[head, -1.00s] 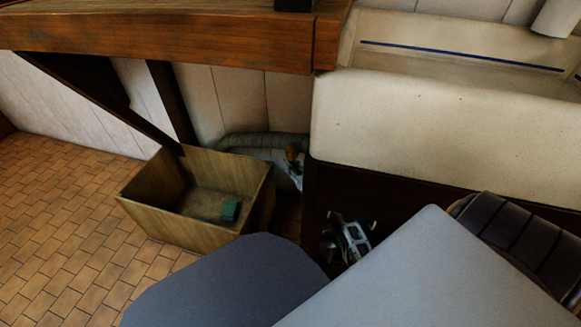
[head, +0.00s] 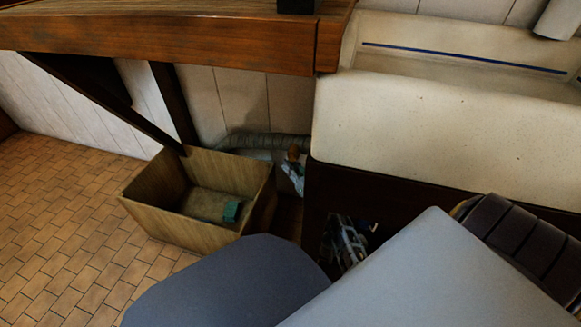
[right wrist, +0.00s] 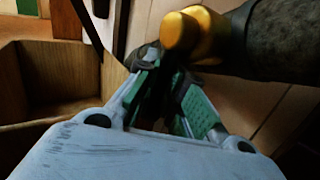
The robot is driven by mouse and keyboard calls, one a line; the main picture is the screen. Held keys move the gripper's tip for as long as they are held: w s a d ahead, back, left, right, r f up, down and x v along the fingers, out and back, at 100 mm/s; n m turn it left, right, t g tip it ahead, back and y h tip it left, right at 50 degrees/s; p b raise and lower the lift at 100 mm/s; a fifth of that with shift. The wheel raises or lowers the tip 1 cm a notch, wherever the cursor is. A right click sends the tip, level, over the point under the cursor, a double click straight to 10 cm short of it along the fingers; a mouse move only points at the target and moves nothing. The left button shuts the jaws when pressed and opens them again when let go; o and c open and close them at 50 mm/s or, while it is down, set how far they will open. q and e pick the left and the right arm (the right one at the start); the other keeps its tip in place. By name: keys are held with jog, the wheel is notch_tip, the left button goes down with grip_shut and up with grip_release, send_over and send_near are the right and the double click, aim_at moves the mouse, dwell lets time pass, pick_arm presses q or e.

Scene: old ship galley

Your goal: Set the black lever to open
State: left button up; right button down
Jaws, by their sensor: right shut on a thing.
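A brass valve (right wrist: 184,32) fills the top middle of the right wrist view, at the end of a dark hose (right wrist: 280,35). In the head view the valve (head: 293,152) is a small orange-brown spot behind the wooden box. My right gripper (right wrist: 170,74), with green pads, is just below the valve and shut on the black lever (right wrist: 172,68). The lever is mostly hidden between the dark fingers, so its angle cannot be read. The right gripper (head: 292,170) is small and partly shadowed in the head view. My left gripper is not in view.
A white sink (head: 440,135) above a dark cabinet bounds the right. The tiled floor at left is clear.

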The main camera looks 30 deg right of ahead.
jog(key=c, duration=1.5)
grip_release()
jog(key=shift+s+f, duration=0.15)
jog(key=shift+f, duration=0.35)
jog(key=shift+r, duration=0.15)
jog(key=s, duration=0.7)
jog(key=shift+s+d+f, duration=0.15)
jog(key=shift+d+f, duration=0.2)
jog(key=shift+d, duration=0.05)
jog(key=shift+c, duration=0.5)
